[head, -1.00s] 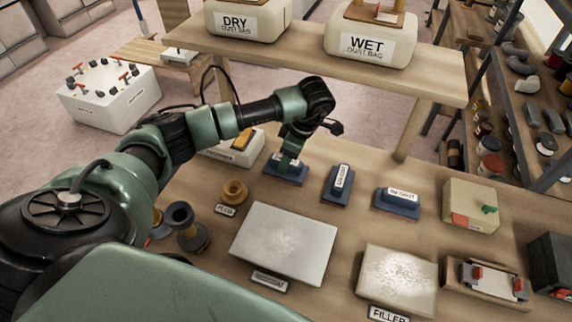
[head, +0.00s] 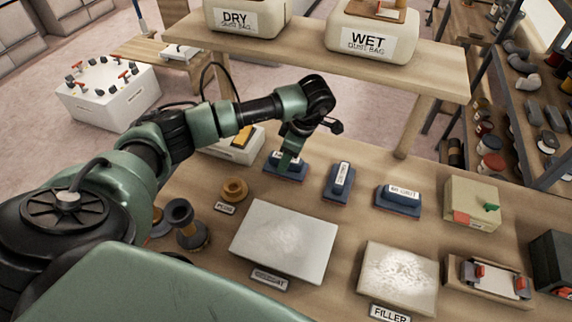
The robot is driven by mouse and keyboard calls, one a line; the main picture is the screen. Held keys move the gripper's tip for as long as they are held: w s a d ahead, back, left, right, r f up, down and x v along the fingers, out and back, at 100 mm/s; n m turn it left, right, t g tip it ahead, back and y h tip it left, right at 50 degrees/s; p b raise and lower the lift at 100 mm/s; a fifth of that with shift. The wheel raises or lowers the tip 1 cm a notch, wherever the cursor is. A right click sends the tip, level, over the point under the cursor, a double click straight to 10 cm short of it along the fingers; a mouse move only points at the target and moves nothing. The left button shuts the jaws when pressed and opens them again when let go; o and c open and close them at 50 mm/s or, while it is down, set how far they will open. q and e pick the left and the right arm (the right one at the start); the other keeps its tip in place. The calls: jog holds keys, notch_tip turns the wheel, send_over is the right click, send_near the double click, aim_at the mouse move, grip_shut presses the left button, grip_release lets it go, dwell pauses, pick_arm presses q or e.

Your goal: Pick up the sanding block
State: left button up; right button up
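Three blue sanding blocks with white labels lie in a row on the wooden bench: a left one (head: 285,172), a middle one (head: 339,184) turned lengthwise, and a right one (head: 397,199). My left gripper (head: 289,160) points down at the left block, with its green fingers at the block's top. The fingers and wrist hide part of this block and its label. I cannot tell whether the fingers are closed on it. The block appears to rest on the bench. My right gripper is not in view.
A raised shelf (head: 430,75) with DRY (head: 245,18) and WET (head: 372,42) dust bag bins stands behind. A pale slab (head: 284,240), a FILLER slab (head: 397,280), an orange ring (head: 234,189) and a beige box (head: 472,203) surround the blocks.

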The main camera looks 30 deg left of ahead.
pick_arm(q)
grip_shut()
jog(key=shift+r, duration=0.1)
jog(key=shift+r+p, duration=0.35)
jog(key=shift+p, duration=0.1)
jog(key=shift+w+r+b, duration=0.1)
jog(key=shift+r+b, duration=0.15)
jog(key=shift+b, duration=0.6)
jog(key=s, duration=0.2)
jog(key=s+d+b, duration=0.1)
jog(key=s, duration=0.2)
jog(key=s+r+b, duration=0.1)
jog(key=s, duration=0.2)
jog(key=shift+d, duration=0.4)
notch_tip(320, 180, up, 13)
jog(key=shift+p, duration=0.45)
jog(key=shift+r, duration=0.1)
